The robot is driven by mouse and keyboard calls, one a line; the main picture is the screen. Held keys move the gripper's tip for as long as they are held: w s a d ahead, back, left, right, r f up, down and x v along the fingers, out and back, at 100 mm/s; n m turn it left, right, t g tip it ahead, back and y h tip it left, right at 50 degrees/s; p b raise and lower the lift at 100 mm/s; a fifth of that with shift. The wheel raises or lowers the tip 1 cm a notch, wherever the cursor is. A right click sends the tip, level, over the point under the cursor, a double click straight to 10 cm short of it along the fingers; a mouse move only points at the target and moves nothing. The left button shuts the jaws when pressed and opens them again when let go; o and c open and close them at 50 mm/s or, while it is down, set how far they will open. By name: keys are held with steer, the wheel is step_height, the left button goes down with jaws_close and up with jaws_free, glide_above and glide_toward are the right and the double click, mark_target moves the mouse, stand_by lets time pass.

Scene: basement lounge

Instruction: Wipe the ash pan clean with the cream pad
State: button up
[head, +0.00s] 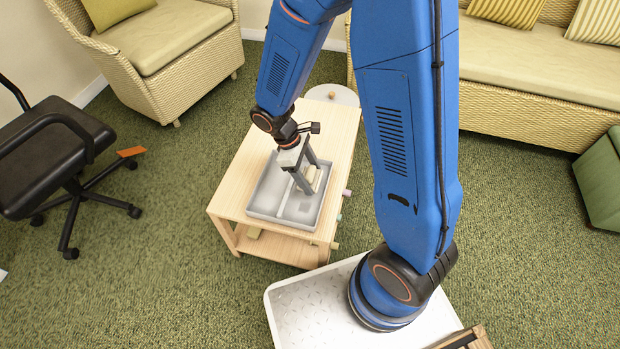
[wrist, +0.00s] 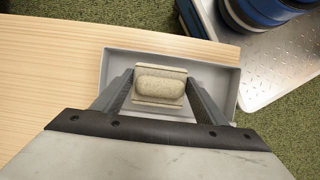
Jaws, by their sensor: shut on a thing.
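The ash pan is a shallow grey tray (head: 262,207) on a light wooden table, with a pale divider across it in the head view. A darker grey patch (head: 305,208) shows on its floor, near the gripper. It also shows in the wrist view as a grey tray (wrist: 228,80). My gripper (head: 307,187) is over the pan, pointing down, shut on the cream pad (head: 317,180). In the wrist view the pad (wrist: 160,85) sits between both fingers, inside the pan's outline. I cannot tell whether the pad touches the pan floor.
The wooden table (head: 228,200) has a lower shelf and bare top around the pan. A black office chair (head: 60,150) stands at left. A wicker armchair (head: 165,60) is behind, a wicker sofa (head: 520,95) at back right, and a green box (head: 602,175) at right.

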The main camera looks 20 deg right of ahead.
steer(key=shift+r, duration=2.9)
steer(key=shift+w, duration=0.1)
